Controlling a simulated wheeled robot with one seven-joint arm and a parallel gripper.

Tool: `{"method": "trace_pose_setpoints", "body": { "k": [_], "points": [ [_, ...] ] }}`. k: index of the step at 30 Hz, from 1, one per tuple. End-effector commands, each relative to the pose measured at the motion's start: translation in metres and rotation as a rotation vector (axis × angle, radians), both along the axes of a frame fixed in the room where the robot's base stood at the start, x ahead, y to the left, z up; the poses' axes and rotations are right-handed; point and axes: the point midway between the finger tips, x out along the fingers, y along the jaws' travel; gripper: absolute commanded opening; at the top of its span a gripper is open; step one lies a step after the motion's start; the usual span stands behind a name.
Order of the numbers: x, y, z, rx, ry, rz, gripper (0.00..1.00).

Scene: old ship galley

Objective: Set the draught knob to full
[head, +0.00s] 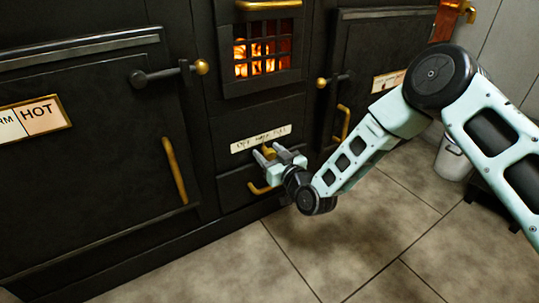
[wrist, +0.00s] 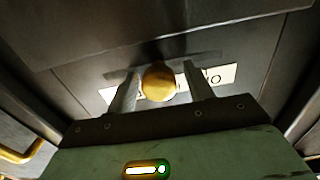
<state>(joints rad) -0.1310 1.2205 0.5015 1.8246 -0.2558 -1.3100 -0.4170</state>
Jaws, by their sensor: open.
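The draught knob, a round brass knob (head: 269,150), sits on the black stove front just below a cream label plate (head: 260,138) that reads OFF, HALF, FULL. My gripper (head: 267,154) is at the knob with its jaws open. In the wrist view the knob (wrist: 158,84) shows between the two grey fingers (wrist: 159,72), with a gap on each side. The plate (wrist: 228,74) is behind the fingers there and partly hidden, with only a letter or so readable. I cannot tell which mark the knob points to.
A barred firebox window (head: 264,55) glows above. A drawer with a brass handle (head: 262,188) is just below my gripper. Oven doors with brass handles (head: 175,170) flank the knob. A white bucket (head: 453,160) stands at the right. The tiled floor (head: 290,255) in front is clear.

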Motion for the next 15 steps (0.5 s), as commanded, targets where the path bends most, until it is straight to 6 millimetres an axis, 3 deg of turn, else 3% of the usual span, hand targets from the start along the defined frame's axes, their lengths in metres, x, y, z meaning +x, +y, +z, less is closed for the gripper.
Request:
{"method": "trace_pose_setpoints", "body": {
  "k": [2,8,11,15],
  "points": [
    [0.0,0.0,0.0,0.0,0.0,0.0,0.52],
    [0.0,0.0,0.0,0.0,0.0,0.0,0.0],
    [0.001,-0.002,0.0,0.0,0.0,-0.001,0.0],
    [0.013,-0.021,0.002,-0.002,-0.002,-0.005,0.0]
  ]
}}
